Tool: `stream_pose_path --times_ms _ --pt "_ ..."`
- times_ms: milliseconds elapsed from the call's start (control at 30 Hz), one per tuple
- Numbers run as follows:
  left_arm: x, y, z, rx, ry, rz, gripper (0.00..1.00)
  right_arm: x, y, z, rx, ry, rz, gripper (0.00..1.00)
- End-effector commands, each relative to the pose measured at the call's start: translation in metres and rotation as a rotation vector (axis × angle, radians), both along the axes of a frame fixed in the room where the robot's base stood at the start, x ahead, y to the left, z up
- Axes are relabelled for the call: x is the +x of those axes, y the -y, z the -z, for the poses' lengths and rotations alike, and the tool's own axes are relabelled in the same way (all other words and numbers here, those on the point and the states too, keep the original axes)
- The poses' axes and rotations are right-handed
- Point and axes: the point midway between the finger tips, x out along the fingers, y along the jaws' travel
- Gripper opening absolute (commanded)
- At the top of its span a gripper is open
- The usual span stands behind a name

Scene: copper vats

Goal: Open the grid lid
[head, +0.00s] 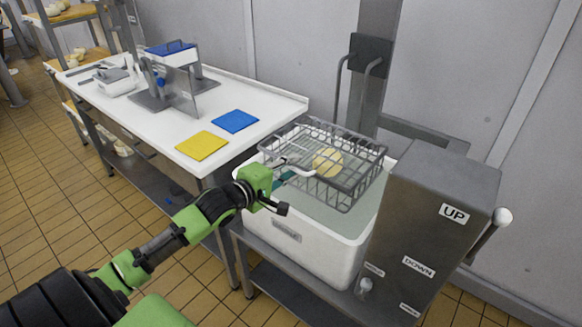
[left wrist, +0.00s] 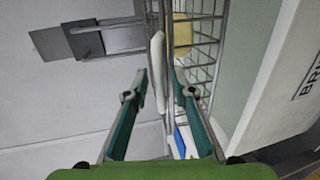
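The grid lid (head: 318,138) is the wire top of a metal wire basket (head: 350,190) and looks closed. The basket sits at the top of a white tub (head: 300,245) and holds a round pale-yellow piece (head: 327,162). A pale handle (head: 304,173) lies at the basket's near left side. My left gripper (head: 284,178) is beside that handle. In the left wrist view, its teal fingers (left wrist: 161,72) are apart, with the pale handle (left wrist: 158,62) in line with the gap. I cannot tell whether they touch it. My right gripper is out of view.
A grey control box (head: 440,220) marked UP and DOWN stands right of the tub. A metal post (head: 372,85) rises behind the basket. A white table (head: 135,110) with yellow (head: 201,145) and blue (head: 235,121) mats stands at the left.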

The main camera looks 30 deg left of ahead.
Motion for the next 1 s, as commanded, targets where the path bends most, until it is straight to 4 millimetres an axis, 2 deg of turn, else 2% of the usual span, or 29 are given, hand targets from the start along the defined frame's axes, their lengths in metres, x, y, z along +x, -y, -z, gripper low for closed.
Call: stream_pose_path --times_ms 300,400,767,1000 --pt "0.002 0.0 0.001 0.0 0.0 0.0 0.24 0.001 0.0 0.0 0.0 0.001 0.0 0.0" --pt "0.002 0.0 0.0 0.0 0.0 0.0 0.0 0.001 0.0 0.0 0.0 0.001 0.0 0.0" --pt "0.002 0.0 -0.005 0.002 -0.009 0.0 0.0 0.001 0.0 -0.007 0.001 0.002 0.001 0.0" --pt "0.007 0.0 -0.03 0.005 -0.068 0.0 0.0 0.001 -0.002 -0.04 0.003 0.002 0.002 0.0"
